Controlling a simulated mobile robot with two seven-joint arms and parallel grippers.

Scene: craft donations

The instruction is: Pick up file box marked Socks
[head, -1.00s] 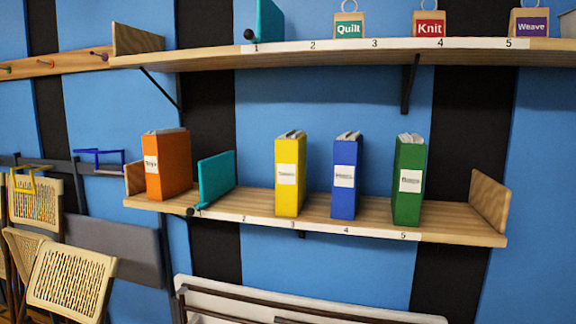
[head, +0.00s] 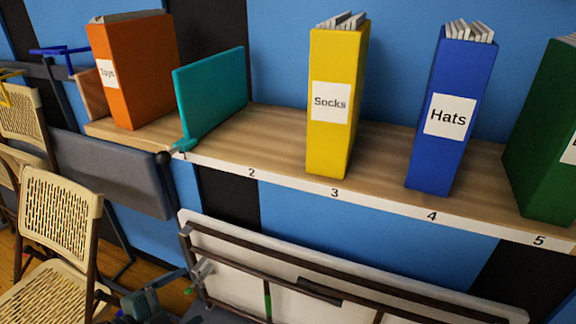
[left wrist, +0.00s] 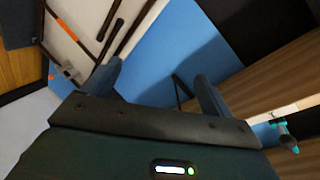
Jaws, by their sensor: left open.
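My left gripper (head: 172,287) is low at the lower left of the head view, below the shelf and well apart from the Socks box. In the left wrist view my left gripper (left wrist: 157,78) has its two fingers spread with nothing between them. The Socks box cannot be made out there. My right gripper is not in view.
A blue Hats box (head: 428,150) stands right of Socks, and a green box (head: 540,150) beyond it. A teal divider (head: 212,95) and orange Toys box (head: 135,75) stand left. The shelf (head: 275,135) has free room between divider and Socks. Folded furniture (head: 330,265) leans below.

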